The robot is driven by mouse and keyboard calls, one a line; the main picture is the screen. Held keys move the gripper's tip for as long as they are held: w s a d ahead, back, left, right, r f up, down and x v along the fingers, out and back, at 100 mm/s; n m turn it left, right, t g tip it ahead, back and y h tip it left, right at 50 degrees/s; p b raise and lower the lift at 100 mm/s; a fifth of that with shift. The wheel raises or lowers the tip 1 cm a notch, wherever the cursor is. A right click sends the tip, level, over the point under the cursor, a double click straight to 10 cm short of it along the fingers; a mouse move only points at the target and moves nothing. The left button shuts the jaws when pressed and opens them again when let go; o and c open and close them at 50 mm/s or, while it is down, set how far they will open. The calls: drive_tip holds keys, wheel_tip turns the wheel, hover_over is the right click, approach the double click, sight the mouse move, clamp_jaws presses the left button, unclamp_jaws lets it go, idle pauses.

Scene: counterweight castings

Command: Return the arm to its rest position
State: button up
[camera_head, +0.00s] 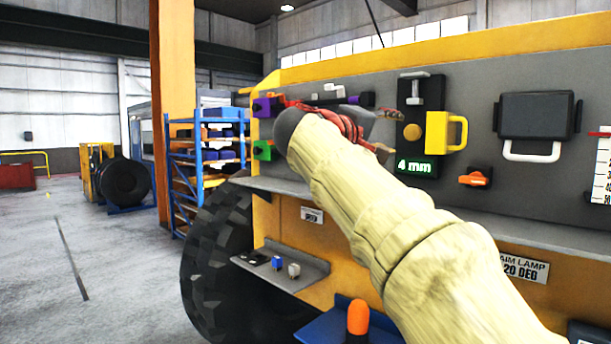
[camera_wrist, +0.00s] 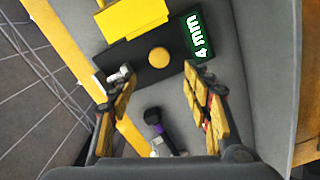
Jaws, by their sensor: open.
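My gripper (camera_head: 385,132) is open and reaches across the grey panel (camera_head: 455,188) from the cream-sleeved arm. In the wrist view my gripper (camera_wrist: 158,71) shows its two padded fingers well apart, with nothing held between the tips. Ahead of it is a black plate (camera_head: 409,100) with a round yellow knob (camera_head: 412,132), a yellow handle (camera_head: 459,132) and a green "4 mm" display (camera_head: 415,167). In the wrist view the knob (camera_wrist: 159,57) lies just beyond the fingertips. The arm hides part of the panel.
Black latch box (camera_head: 534,115) and orange knob (camera_head: 475,178) are mounted to the right. A purple block (camera_head: 264,107) and green block (camera_head: 262,150) sit left of my gripper. Below are a shelf (camera_head: 288,280) and an orange-capped part (camera_head: 358,316). Open floor (camera_head: 100,270) lies left of the big tyre (camera_head: 215,265).

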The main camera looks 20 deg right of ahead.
drive_tip(key=w+a+f+n+y, duration=0.1)
drive_tip(key=a+f+y, duration=0.3)
drive_tip(key=f, duration=0.9)
drive_tip(key=a+f+n+y, duration=0.1)
drive_tip(key=a+f+y, duration=0.3)
drive_tip(key=f, duration=1)
drive_tip(key=s+a+f+y, duration=0.3)
drive_tip(key=s+a+f, duration=0.3)
drive_tip(key=s+f, duration=0.2)
drive_tip(key=s+a+f+m+y, duration=0.1)
drive_tip(key=s+a+f+y, duration=0.1)
drive_tip(key=s+a+f, duration=0.4)
drive_tip(key=s+a+f+m+g+y, duration=0.1)
drive_tip(key=s+a+f+y, duration=0.2)
drive_tip(key=s+f, duration=0.9)
drive_tip(key=s+a, duration=0.1)
drive_tip(key=a, duration=0.2)
drive_tip(key=shift+a+y, duration=0.15)
drive_tip(key=shift+y, duration=0.15)
drive_tip(key=shift+f, duration=0.1)
